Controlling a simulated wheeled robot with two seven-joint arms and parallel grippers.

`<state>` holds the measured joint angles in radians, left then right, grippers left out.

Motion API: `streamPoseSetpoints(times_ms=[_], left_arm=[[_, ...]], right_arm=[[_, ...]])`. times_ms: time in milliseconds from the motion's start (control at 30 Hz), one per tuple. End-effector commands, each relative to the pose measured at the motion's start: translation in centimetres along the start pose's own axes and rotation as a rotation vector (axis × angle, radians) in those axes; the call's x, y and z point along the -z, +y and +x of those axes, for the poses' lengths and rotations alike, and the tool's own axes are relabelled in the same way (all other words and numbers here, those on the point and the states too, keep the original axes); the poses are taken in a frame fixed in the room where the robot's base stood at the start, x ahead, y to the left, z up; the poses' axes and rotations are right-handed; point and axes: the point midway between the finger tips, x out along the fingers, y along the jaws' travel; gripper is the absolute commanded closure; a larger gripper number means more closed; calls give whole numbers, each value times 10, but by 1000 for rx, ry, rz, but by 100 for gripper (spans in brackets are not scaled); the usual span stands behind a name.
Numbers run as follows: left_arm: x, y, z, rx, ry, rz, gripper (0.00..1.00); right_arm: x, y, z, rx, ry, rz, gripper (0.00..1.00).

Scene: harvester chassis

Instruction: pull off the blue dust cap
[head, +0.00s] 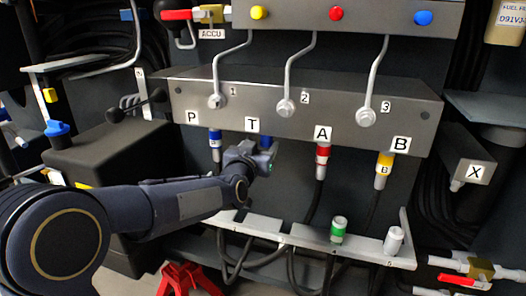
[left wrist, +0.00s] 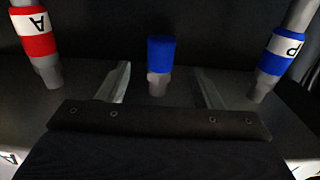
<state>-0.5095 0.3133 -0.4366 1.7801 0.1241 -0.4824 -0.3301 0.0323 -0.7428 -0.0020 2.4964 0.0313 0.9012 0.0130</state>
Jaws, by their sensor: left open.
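The blue dust cap (left wrist: 160,53) sits on a grey coupling stub at the T port, between the red A hose and the blue-banded P hose in the left wrist view. My left gripper (left wrist: 161,83) is open, with one finger on each side of the stub's line and a gap to each. The fingers look empty. In the head view my left gripper (head: 262,158) is just below the T label (head: 252,125) and mostly hides the cap; a bit of blue (head: 266,142) shows above it. My right gripper is not in view.
The P hose (head: 214,140) hangs close left of my gripper, and the red A hose (head: 322,154) to its right. The yellow B hose (head: 383,170) is farther right. Below is a grey rack (head: 260,225) with a green cap (head: 338,228) and a white cap (head: 394,240).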

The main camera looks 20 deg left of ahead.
Motion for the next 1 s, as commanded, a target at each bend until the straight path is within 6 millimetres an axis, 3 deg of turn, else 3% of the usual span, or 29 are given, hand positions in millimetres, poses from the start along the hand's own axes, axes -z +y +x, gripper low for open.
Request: streamPoseSetpoints(times_ms=[200,400,767,1000], left_arm=[[-2,0,35,1,-2,2,41],[-2,0,56,0,-3,-1,41],[-2,0,62,-1,-4,-1,41],[-2,0,62,-1,-4,-2,71]], right_arm=[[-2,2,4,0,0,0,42],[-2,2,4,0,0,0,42],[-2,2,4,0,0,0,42],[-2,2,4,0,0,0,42]])
